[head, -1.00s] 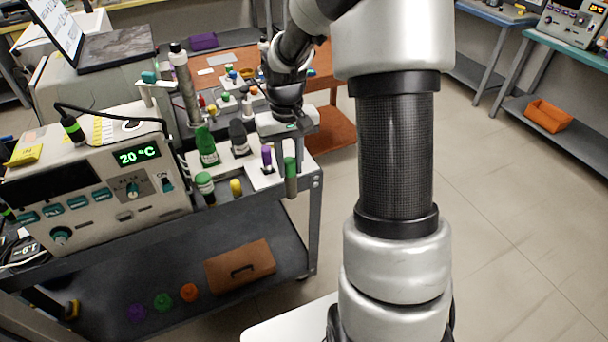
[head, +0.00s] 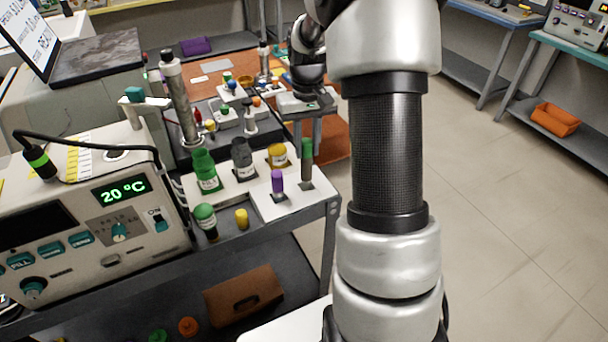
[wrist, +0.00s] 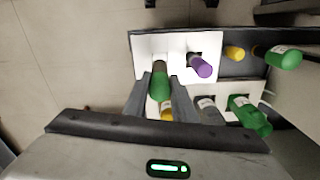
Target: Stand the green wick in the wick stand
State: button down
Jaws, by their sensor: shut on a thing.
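The green wick (head: 307,150) has a green upper part and a grey-brown lower part. It stands about upright, with its lower end at or just above a dark square hole in the white wick stand (head: 267,210); I cannot tell whether it is inside. My gripper (wrist: 161,82) is shut on the green wick, with a finger on each side in the wrist view (wrist: 160,88). The purple wick (head: 278,181) stands in another hole of the stand, left of the green wick. It also shows in the wrist view (wrist: 200,66).
Green (head: 206,172), grey (head: 243,158) and yellow-topped (head: 278,154) bottles stand close behind and left. A green-capped bottle (head: 205,220) and a small yellow piece (head: 242,218) are in front. The 20 °C device (head: 88,235) stands at left. Open floor lies right.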

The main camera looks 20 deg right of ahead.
aim_at(307, 160)
jog(key=shift+s+f, duration=0.1)
jog(key=shift+f, duration=3.35)
jog(key=shift+b, duration=0.3)
jog(key=shift+f, duration=0.2)
jog(key=c, duration=1.5)
grip_release()
jog(key=shift+o, duration=0.2)
jog(key=shift+r, duration=0.15)
